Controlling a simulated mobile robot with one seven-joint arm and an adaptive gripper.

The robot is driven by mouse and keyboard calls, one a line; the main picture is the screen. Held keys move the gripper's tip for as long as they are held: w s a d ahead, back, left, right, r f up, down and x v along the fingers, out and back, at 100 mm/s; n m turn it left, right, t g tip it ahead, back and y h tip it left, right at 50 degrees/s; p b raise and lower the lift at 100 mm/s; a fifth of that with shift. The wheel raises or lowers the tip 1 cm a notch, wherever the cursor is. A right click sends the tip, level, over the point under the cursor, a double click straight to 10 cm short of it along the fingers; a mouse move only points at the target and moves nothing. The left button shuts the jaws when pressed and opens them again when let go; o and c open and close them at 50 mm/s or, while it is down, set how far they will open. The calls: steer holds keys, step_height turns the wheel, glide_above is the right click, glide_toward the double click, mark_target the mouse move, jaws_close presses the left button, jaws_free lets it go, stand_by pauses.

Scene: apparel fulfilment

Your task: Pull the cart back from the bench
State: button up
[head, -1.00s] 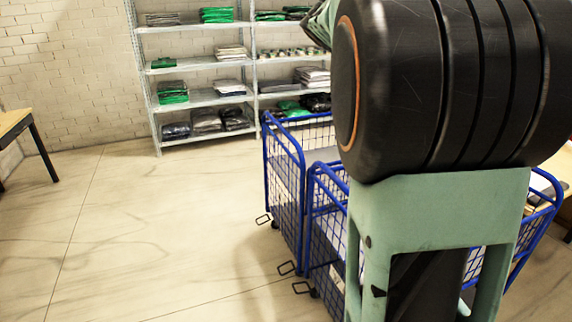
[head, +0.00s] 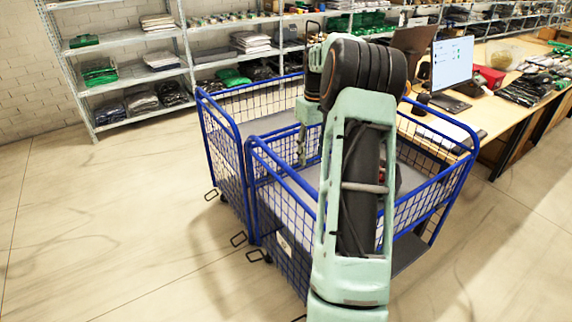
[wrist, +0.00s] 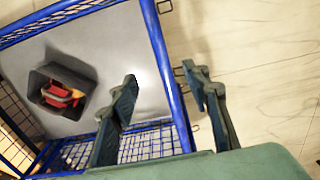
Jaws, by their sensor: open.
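The near blue wire cart (head: 268,190) stands beside the wooden bench (head: 425,127) in the head view. Its blue top rail also crosses the wrist view (wrist: 158,40). My gripper (wrist: 160,75) is open and empty in the wrist view. One finger lies on each side of the rail as seen from above; I cannot tell how far above the rail they are. A dark bin holding something red and orange (wrist: 62,95) sits on a grey surface inside the cart. My arm hides part of the cart in the head view.
A second blue cart (head: 207,130) stands directly behind the near one. Shelves with folded clothes (head: 113,70) line the back wall. A monitor (head: 452,63) and dark garments (head: 532,90) are on the bench. The floor at left is clear.

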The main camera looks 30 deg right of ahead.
steer(key=b, duration=0.7)
glide_above(310, 187)
step_height(310, 187, down, 9)
steer(key=shift+r, duration=0.2)
steer(key=shift+f+b, duration=1.05)
steer(key=shift+f, duration=1.6)
steer(key=shift+c, duration=0.4)
jaws_close()
